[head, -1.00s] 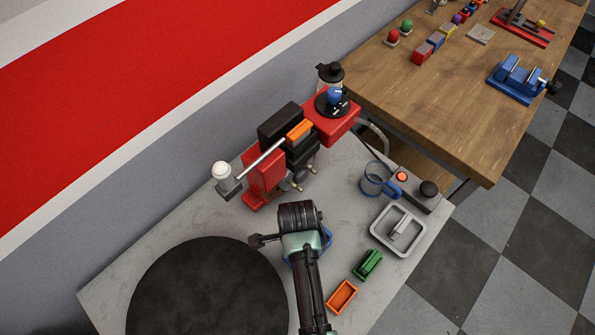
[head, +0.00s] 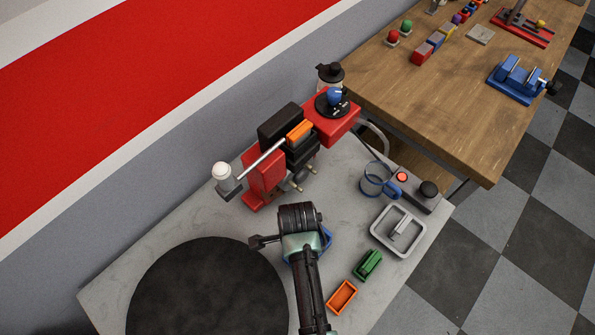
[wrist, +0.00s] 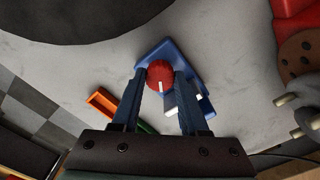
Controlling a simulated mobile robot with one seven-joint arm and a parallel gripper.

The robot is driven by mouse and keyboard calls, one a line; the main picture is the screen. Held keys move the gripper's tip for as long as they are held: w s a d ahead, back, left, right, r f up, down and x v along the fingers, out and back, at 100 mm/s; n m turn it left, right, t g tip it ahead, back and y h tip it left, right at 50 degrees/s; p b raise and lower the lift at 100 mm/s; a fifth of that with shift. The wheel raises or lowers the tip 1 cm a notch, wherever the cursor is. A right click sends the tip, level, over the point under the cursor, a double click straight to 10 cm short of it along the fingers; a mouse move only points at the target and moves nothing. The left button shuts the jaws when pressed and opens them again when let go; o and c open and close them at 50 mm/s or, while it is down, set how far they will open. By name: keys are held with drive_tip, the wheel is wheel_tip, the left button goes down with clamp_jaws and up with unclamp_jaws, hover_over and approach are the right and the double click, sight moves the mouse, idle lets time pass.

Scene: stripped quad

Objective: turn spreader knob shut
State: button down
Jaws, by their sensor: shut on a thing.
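The spreader's round red knob (wrist: 160,75) with a white mark sits on a blue body (wrist: 190,62) in the wrist view. My gripper (wrist: 162,82) has one finger on each side of the knob and is shut on it. The right finger hides part of the blue body, and a pale piece shows beside that finger. In the head view my wrist covers the knob, and only an edge of the blue body (head: 328,238) shows beside it.
A red machine (head: 262,178) with a white-tipped lever stands behind my gripper. A black round plate (head: 205,295) lies to the left. Orange (head: 342,297) and green (head: 368,265) small bins and a grey tray (head: 378,237) are to the right.

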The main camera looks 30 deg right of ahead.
drive_tip(key=n+p, duration=0.2)
drive_tip(key=n, duration=0.3)
drive_tip(key=shift+r+n+p, duration=0.1)
drive_tip(key=shift+n+p, duration=0.2)
drive_tip(key=n+p, duration=0.1)
drive_tip(key=n, duration=0.5)
drive_tip(key=shift+p, duration=0.3)
drive_tip(key=n+p, duration=0.1)
drive_tip(key=n, duration=0.5)
drive_tip(key=shift+n, duration=0.4)
drive_tip(key=n, duration=0.5)
drive_tip(key=shift+d+n+p, duration=0.1)
drive_tip(key=shift+n+p, duration=0.25)
drive_tip(key=shift+n, duration=0.35)
drive_tip(key=shift+c, duration=2.1)
unclamp_jaws()
